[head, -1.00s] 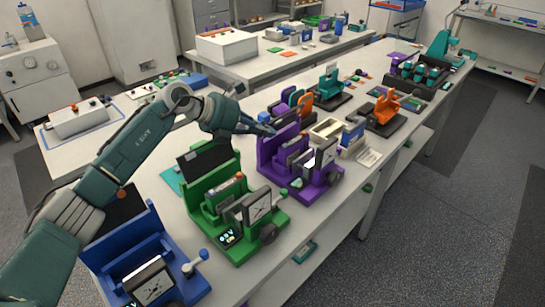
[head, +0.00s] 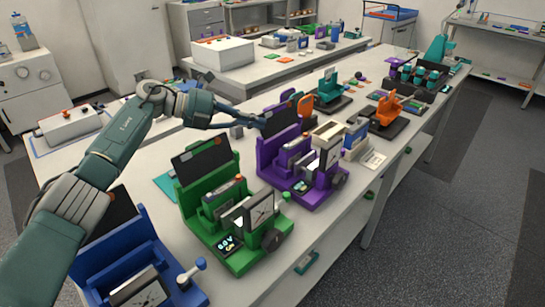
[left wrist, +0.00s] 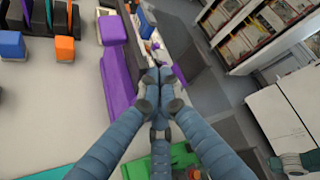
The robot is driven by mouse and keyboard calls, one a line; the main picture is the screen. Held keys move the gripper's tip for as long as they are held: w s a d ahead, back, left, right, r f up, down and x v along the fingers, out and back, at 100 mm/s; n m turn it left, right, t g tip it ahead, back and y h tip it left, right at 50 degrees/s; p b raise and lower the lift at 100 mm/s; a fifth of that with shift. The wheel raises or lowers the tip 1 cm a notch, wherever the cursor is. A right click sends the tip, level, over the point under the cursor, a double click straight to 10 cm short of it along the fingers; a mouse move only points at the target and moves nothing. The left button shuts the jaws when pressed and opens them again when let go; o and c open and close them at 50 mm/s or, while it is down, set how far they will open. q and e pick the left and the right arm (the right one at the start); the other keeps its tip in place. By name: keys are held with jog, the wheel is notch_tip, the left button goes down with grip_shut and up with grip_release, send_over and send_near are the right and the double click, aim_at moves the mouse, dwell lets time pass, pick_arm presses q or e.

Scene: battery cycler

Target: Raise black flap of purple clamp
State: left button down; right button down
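The purple clamp (head: 268,158) stands on the bench in the middle of the head view. Its black flap (head: 281,121) stands up at the top of the back wall, tilted somewhat. My left gripper (head: 260,121) is at the left edge of this flap, close to it or touching; I cannot tell which. In the left wrist view its fingers (left wrist: 158,78) come together with nothing visible between them. A purple part (left wrist: 118,75) lies just left of them there. My right gripper is not in view.
The green clamp (head: 190,200), with a raised black flap, stands in front to the left. The blue clamp (head: 145,240) is nearer still. An orange device (head: 388,108) and a teal device (head: 328,83) stand farther back.

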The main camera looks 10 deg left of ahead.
pick_arm(q)
jog(key=shift+w+a+r, duration=0.1)
jog(key=shift+w+a, duration=0.1)
jog(key=shift+a, duration=0.1)
jog(key=v, duration=1.1)
jog(key=shift+s+a, duration=0.2)
jog(key=shift+s, duration=0.1)
jog(key=shift+r, duration=0.25)
